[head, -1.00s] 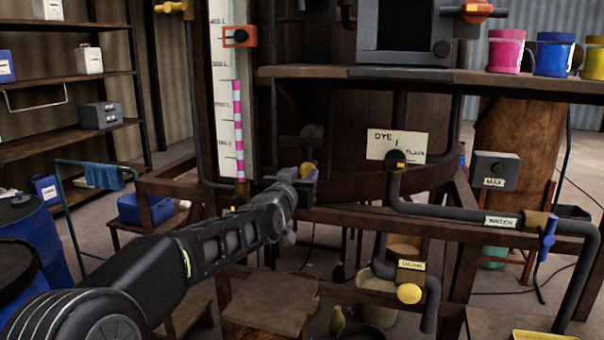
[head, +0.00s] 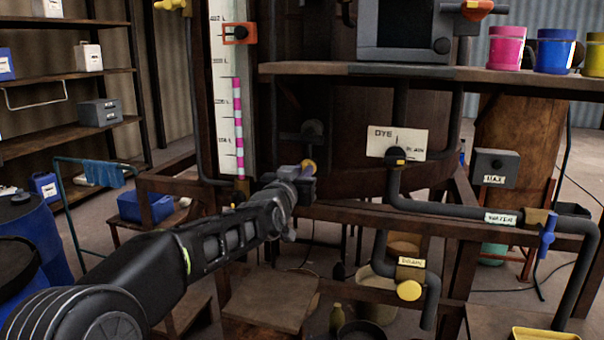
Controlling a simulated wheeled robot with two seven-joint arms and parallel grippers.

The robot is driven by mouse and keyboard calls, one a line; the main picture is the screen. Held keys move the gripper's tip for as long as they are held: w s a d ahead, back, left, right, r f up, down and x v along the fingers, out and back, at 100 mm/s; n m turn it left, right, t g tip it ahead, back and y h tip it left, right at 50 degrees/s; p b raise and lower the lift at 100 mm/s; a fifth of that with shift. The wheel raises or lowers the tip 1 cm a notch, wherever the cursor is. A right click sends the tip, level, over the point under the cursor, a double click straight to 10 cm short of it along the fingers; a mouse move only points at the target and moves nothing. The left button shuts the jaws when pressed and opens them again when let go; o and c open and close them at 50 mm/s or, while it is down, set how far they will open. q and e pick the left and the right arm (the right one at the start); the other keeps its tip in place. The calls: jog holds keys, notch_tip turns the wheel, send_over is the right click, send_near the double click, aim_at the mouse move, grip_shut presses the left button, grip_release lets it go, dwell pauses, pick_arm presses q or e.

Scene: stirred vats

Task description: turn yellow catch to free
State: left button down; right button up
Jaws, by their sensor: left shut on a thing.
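A small yellow catch (head: 309,165) shows at the tip of my left gripper (head: 303,178), in front of the dark vat and just above the brown frame rail. The gripper is shut on it, and the fingers hide most of it, so I cannot read its exact angle. My left arm reaches in from the lower left. My right gripper is not in view.
A white level gauge (head: 226,110) with an orange slider stands left of the gripper. To the right are the dye plate (head: 398,142), dark pipes, a blue water valve (head: 547,236) and a yellow drain knob (head: 409,290). A shelf (head: 420,74) crosses above.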

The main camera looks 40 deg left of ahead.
pick_arm(q)
jog(key=shift+a+f+n+b, duration=0.15)
jog(key=shift+n+b, duration=1.8)
jog(key=shift+n, duration=2.55)
jog(key=shift+a+f+n+b, duration=0.1)
jog(key=shift+n+b, duration=1.8)
jog(key=shift+n, duration=2.6)
jog(key=c, duration=1.4)
grip_release()
jog(key=shift+c, duration=0.2)
jog(key=shift+s, duration=0.1)
